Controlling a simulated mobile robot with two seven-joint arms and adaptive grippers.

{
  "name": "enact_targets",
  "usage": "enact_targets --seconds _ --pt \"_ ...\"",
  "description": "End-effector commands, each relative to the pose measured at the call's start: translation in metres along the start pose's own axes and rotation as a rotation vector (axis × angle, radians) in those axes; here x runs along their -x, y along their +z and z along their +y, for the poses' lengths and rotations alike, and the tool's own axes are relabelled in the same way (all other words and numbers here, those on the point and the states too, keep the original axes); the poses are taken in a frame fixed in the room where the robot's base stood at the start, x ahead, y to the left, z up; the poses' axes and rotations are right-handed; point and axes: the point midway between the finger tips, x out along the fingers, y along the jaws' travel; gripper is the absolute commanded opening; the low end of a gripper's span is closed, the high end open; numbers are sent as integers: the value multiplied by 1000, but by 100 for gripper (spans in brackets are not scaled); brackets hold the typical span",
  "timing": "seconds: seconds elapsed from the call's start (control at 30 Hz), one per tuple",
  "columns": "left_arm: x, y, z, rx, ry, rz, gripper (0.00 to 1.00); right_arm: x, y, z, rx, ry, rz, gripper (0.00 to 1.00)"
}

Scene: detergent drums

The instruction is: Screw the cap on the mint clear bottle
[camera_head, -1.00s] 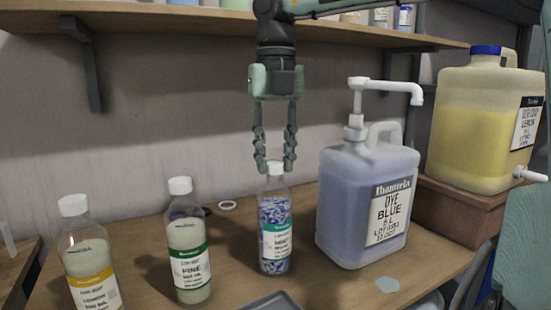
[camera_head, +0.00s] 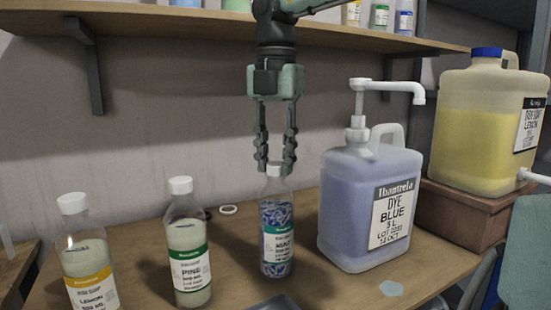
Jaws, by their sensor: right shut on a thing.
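The mint clear bottle (camera_head: 277,235) stands upright on the wooden table, with blue and white contents and a teal and white label. A white cap (camera_head: 275,170) sits at the top of its neck. My right gripper (camera_head: 275,168) points straight down from above, with its fingertips closed around the cap's sides. Whether the cap is fully seated on the neck cannot be told. My left gripper is not in view.
A pine bottle (camera_head: 188,255) and a lemon bottle (camera_head: 88,262), both white-capped, stand to the left. A blue dye jug (camera_head: 345,215) with a pump stands close on the right. A yellow drum (camera_head: 470,130) rests on a brown block (camera_head: 460,212). A shelf (camera_head: 170,28) runs above.

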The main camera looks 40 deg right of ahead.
Motion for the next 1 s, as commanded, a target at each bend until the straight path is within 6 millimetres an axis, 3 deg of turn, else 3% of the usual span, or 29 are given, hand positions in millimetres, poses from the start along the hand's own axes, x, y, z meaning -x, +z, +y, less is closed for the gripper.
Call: enact_targets --seconds 0.07,0.1,0.2,0.73,1.0 --pt "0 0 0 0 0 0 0 -1 0 0 2 -2 1 21" --pt "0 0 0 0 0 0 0 -1 0 0 2 -2 1 31" --pt "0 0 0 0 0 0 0 -1 0 0 3 -1 0 41" --pt "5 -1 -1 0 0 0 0 4 0 0 14 0 -1 41" --pt "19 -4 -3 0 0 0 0 5 0 0 230 1 4 41"
